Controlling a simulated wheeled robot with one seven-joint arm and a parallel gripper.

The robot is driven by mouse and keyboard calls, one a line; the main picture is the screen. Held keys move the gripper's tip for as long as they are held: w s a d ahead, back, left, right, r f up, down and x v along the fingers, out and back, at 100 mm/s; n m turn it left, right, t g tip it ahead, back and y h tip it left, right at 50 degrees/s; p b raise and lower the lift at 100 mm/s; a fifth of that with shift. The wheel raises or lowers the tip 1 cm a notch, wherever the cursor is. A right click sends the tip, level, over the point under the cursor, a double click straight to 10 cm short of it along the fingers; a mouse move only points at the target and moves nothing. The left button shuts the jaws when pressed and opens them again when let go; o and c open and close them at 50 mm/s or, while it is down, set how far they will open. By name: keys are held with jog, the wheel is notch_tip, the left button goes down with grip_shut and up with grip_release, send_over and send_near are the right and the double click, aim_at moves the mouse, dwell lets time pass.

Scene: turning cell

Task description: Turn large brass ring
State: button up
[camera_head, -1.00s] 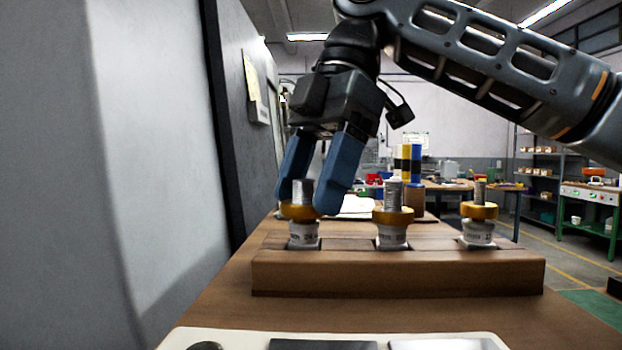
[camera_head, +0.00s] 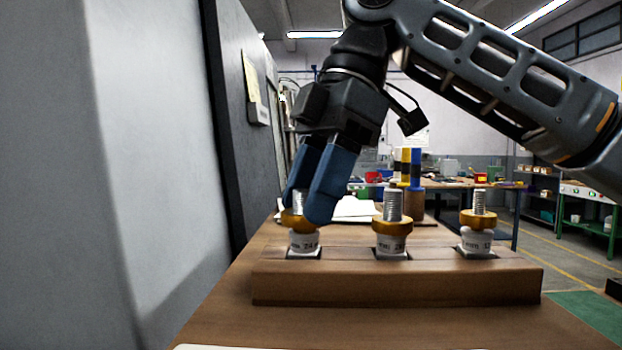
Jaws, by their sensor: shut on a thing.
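Three brass rings sit on threaded grey studs in white labelled bases on a wooden block (camera_head: 400,285). The left brass ring (camera_head: 297,222), whose label seems to read 24, looks the largest. My gripper (camera_head: 307,205) points down over the left stud (camera_head: 301,203), its blue fingers shut on this ring. The near finger hides the ring's right side. The middle brass ring (camera_head: 392,225) and the right brass ring (camera_head: 478,219) are untouched.
A grey wall panel (camera_head: 150,170) stands close on the left. Shelves stand far right.

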jog(key=m+p, duration=0.1)
jog(key=m+t, duration=0.1)
jog(key=m, duration=0.1)
jog(key=shift+s+r+p, duration=0.15)
jog(key=shift+r+p, duration=0.05)
jog(key=shift+p, duration=0.2)
jog(key=shift+f+m+t+p, duration=0.1)
jog(key=shift+m+t+p, duration=0.55)
jog(key=shift+m, duration=0.65)
jog(key=o, duration=1.1)
jog(key=shift+c, duration=0.2)
jog(key=v, duration=0.7)
jog(key=shift+d+r, duration=0.3)
